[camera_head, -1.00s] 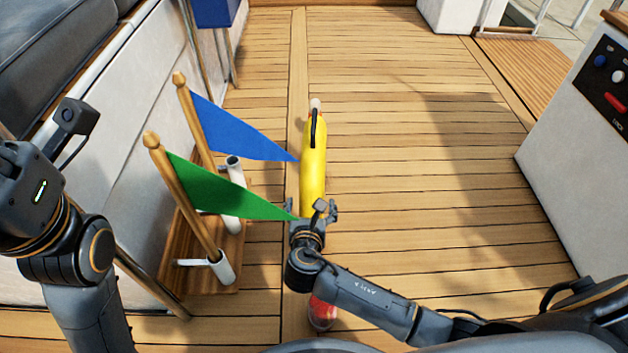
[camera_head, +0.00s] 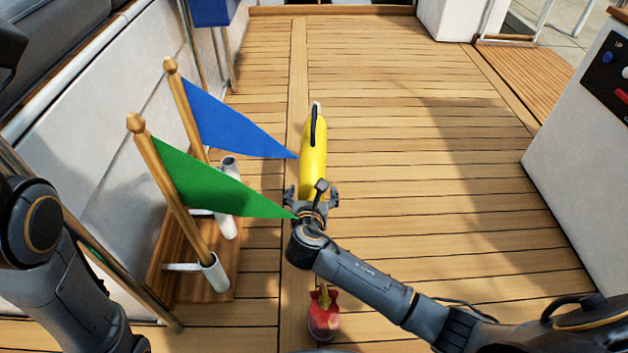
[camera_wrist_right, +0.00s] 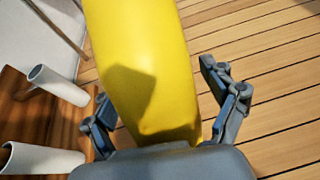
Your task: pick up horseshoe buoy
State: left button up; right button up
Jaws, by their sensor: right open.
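The yellow horseshoe buoy (camera_head: 314,165) is on the teak deck in the middle of the head view, seen as a narrow upright shape with a black strap at its far end. My right gripper (camera_head: 311,190) is open at its near end. In the right wrist view the buoy (camera_wrist_right: 150,70) runs between the two spread fingers (camera_wrist_right: 164,92), with gaps at the fingertips. The buoy's lowest part is hidden by the gripper body. My left arm shows at the left edge, but its gripper fingers are out of view.
A green flag (camera_head: 210,187) and a blue flag (camera_head: 232,125) lean over a wooden stand (camera_head: 190,262) with white tubes, just left of the buoy. A red item (camera_head: 323,318) lies on the deck nearer me. The deck right of the buoy is clear up to a white console (camera_head: 585,165).

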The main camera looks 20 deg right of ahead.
jog(key=c, duration=1.7)
jog(key=shift+w+r, duration=0.1)
jog(key=shift+r, duration=0.1)
jog(key=shift+c, duration=0.4)
jog(key=shift+r, duration=0.15)
